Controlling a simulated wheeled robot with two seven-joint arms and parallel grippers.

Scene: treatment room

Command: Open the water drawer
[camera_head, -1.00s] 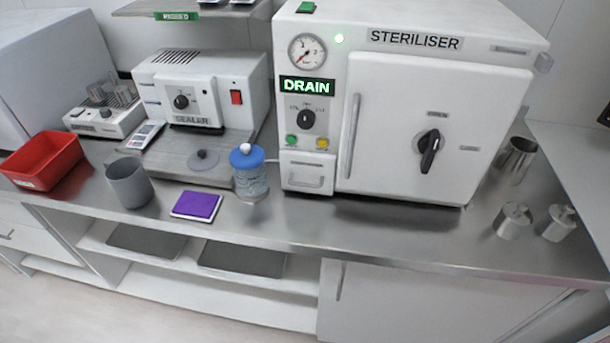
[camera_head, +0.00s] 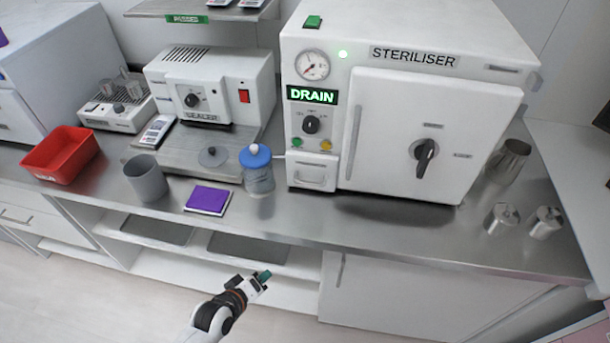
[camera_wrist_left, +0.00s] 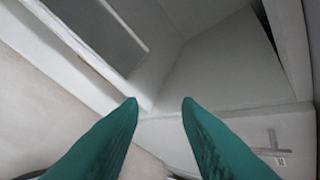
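The steriliser (camera_head: 400,110) is a large white box on the steel counter. Its small water drawer (camera_head: 312,172) is at the lower left of its front, under the green and yellow buttons, with a handle, and it looks shut. A display above reads DRAIN. My left gripper (camera_head: 258,281) is low in front of the counter, below and left of the drawer and well apart from it. In the left wrist view its green fingers (camera_wrist_left: 160,105) are spread with nothing between them. The drawer does not show in that view. My right gripper is not in view.
On the counter left of the drawer stand a blue-lidded bottle (camera_head: 258,170), a purple pad (camera_head: 208,200), a grey cup (camera_head: 146,178) and a red bin (camera_head: 62,154). The counter's front edge (camera_head: 350,243) lies between my gripper and the drawer. Metal canisters (camera_head: 502,219) stand at right.

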